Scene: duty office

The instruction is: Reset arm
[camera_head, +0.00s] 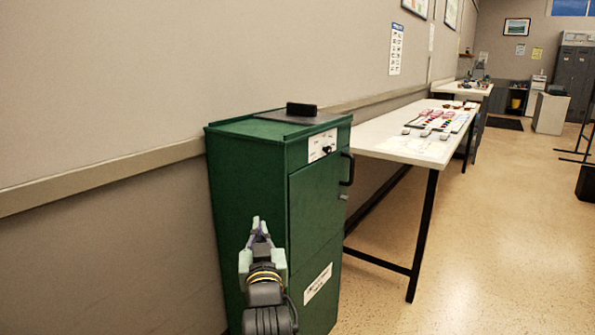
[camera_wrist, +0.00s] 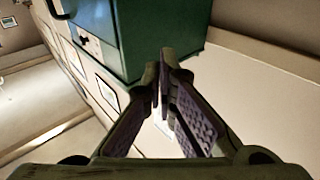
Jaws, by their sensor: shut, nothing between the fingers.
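My gripper (camera_head: 258,226) is in front of the lower left side of a green cabinet (camera_head: 250,182) in the head view, pointing upward. Its fingers come together at the tips, with nothing between them. In the wrist view, the two fingers of my gripper (camera_wrist: 162,72) also meet at the tips. The green cabinet (camera_wrist: 150,35) shows behind them, tilted in that view. I cannot tell the exact distance from the fingertips to the cabinet.
The cabinet has a black handle (camera_head: 347,169) and a black block (camera_head: 301,109) on top. A white table (camera_head: 405,150) with several small items stands behind it along the wall. Grey lockers (camera_head: 574,75) stand far back.

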